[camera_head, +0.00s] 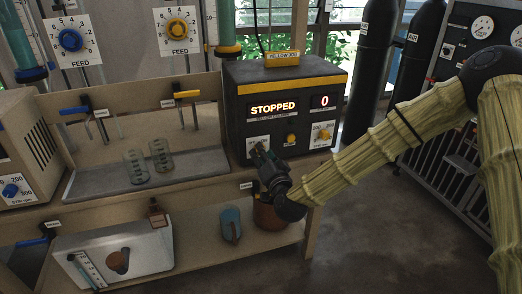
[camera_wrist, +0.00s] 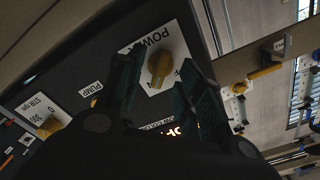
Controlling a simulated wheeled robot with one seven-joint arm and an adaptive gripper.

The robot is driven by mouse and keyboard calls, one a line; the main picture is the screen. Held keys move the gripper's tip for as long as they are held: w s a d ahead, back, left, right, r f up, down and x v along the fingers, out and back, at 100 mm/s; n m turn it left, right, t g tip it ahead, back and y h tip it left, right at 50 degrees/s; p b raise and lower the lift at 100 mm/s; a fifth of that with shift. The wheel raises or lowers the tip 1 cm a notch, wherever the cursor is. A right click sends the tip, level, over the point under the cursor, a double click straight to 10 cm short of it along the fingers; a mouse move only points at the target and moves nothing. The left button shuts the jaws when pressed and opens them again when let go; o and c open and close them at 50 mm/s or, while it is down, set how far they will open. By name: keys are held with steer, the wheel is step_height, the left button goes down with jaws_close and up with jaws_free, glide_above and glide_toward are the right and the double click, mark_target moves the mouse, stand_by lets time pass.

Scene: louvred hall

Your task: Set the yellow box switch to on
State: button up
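The yellow box (camera_head: 240,115) is a dark console with a yellow stripe, standing on the right end of the bench. Its display (camera_head: 272,108) reads STOPPED and a smaller one reads 0. Its power switch is a yellow knob (camera_wrist: 160,68) on a white plate marked POWER in the wrist view; part of the plate's lettering is hidden by a finger. My gripper (camera_head: 260,152) is at the lower left of the box front and hides the switch in the head view. In the wrist view its fingers (camera_wrist: 157,88) are apart, with the knob between their tips. I cannot tell whether they touch it.
A yellow button (camera_head: 291,138) and a yellow speed knob (camera_head: 324,134) sit right of the switch. Two glass beakers (camera_head: 160,154) stand on the grey bench tray to the left. A blue mug (camera_head: 230,224) and a brown pot (camera_head: 268,215) are on the lower shelf.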

steer(key=shift+v, duration=2.55)
